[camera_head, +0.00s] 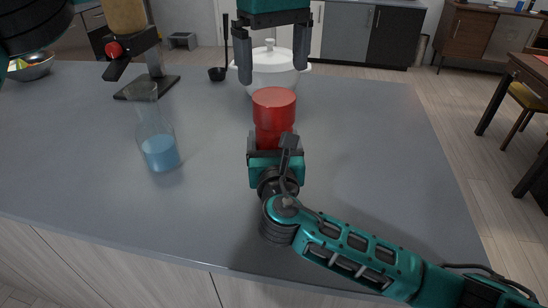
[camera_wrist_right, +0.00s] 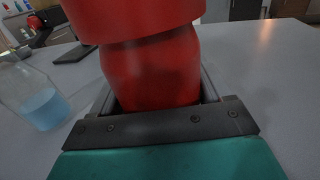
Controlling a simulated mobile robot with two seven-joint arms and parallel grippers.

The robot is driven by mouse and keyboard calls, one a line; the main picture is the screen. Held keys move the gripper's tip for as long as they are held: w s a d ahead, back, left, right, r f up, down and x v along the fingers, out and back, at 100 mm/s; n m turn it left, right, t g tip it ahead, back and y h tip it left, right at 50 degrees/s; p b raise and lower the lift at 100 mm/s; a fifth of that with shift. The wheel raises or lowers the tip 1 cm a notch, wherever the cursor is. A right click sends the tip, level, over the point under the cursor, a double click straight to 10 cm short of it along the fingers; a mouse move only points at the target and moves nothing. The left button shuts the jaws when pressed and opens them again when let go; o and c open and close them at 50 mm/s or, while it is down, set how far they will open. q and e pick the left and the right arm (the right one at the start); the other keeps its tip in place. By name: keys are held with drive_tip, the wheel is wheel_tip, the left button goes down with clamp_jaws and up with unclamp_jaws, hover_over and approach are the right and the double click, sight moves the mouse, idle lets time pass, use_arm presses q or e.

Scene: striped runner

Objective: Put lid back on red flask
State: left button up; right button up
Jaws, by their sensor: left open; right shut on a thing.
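The red flask (camera_head: 268,139) stands upright near the middle of the grey counter. A wider red cylinder, which looks like the lid (camera_head: 274,107), sits on top of it, level and in line; how firmly it is seated cannot be told. My right gripper (camera_head: 275,152) is shut around the flask's lower body. The right wrist view shows the flask body (camera_wrist_right: 150,75) between the jaws and the wider lid (camera_wrist_right: 130,15) above it. My left gripper (camera_head: 272,72) is open and empty, fingers pointing down, above and slightly behind the lid.
A white lidded pot (camera_head: 272,79) stands just behind the flask. A black ladle (camera_head: 218,73) is left of it. A glass bottle with blue liquid (camera_head: 160,150) and a dispenser on a dark base (camera_head: 147,87) stand to the left. The counter's right side (camera_head: 370,130) is clear.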

drive_tip(key=c, duration=0.7)
use_arm(q)
drive_tip(key=shift+n, duration=0.8)
use_arm(e)
clamp_jaws()
use_arm(q)
drive_tip(key=n, duration=0.4)
drive_tip(key=shift+n, duration=0.4)
drive_tip(key=n, duration=1)
drive_tip(key=shift+n, duration=0.4)
drive_tip(key=n, duration=1)
drive_tip(key=shift+n, duration=0.3)
drive_tip(key=n, duration=1)
drive_tip(key=shift+n, duration=0.4)
drive_tip(key=n, duration=0.6)
